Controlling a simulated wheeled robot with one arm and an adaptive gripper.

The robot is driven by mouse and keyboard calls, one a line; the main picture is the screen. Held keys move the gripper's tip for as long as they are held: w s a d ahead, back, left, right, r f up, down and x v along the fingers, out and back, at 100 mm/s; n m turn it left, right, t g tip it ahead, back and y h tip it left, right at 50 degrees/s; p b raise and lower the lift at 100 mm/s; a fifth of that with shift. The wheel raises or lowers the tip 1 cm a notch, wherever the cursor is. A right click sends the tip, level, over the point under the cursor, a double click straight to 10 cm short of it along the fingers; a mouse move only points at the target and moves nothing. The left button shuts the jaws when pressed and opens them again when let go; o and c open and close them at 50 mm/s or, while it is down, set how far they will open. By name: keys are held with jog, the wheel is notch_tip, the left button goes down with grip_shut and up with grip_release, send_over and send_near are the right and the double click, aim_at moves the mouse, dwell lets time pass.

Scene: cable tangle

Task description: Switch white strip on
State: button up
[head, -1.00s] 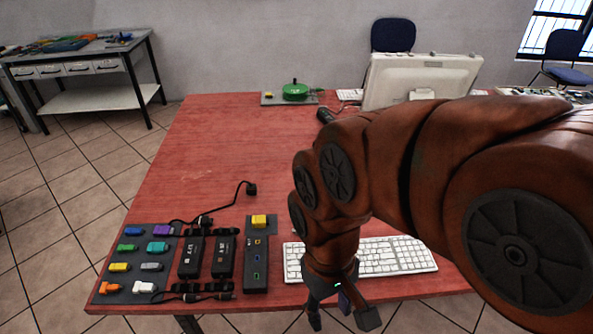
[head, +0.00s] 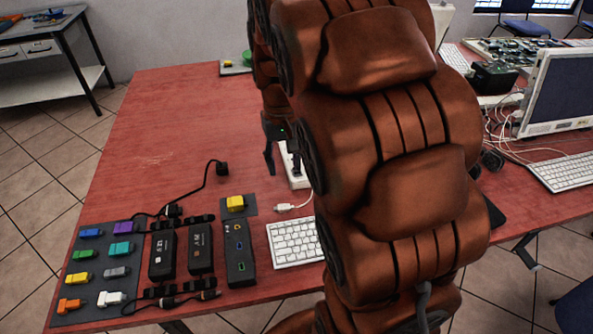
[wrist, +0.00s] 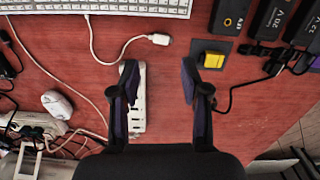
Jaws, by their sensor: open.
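The white strip (head: 299,180) lies on the red table beyond the keyboard, partly hidden behind my arm in the head view. In the wrist view the strip (wrist: 140,112) runs lengthwise under my left finger, which covers part of it. My gripper (head: 282,162) points down near the strip, its fingers apart and nothing between them. In the wrist view the gripper (wrist: 158,80) spans the strip's right edge and bare table. I cannot make out the strip's switch or whether it is lit.
A white cable plug (head: 284,207) lies near the strip, by the keyboard (head: 295,243). A yellow block (head: 236,204), black power boxes (head: 162,254) and a mat of coloured connectors (head: 65,303) are at the front left. A white mouse (wrist: 57,104) and tangled cables lie on the wrist view's left.

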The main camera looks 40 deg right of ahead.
jog(key=shift+m+t, duration=0.3)
jog(key=shift+m, duration=0.3)
jog(key=w+d+f+b, duration=0.1)
jog(key=w+d+f, duration=0.1)
jog(key=w+d, duration=0.1)
jog(key=w+d+f+b, duration=0.1)
jog(key=w+d+f, duration=0.1)
jog(key=w+d, duration=0.1)
jog(key=w+d+f+b, duration=0.1)
jog(key=w+d+f, duration=0.1)
jog(key=w+d, duration=0.1)
jog(key=shift+w+d, duration=0.15)
jog(key=shift+d, duration=0.35)
jog(key=shift+f+p, duration=0.45)
jog(key=shift+f, duration=3.5)
grip_shut()
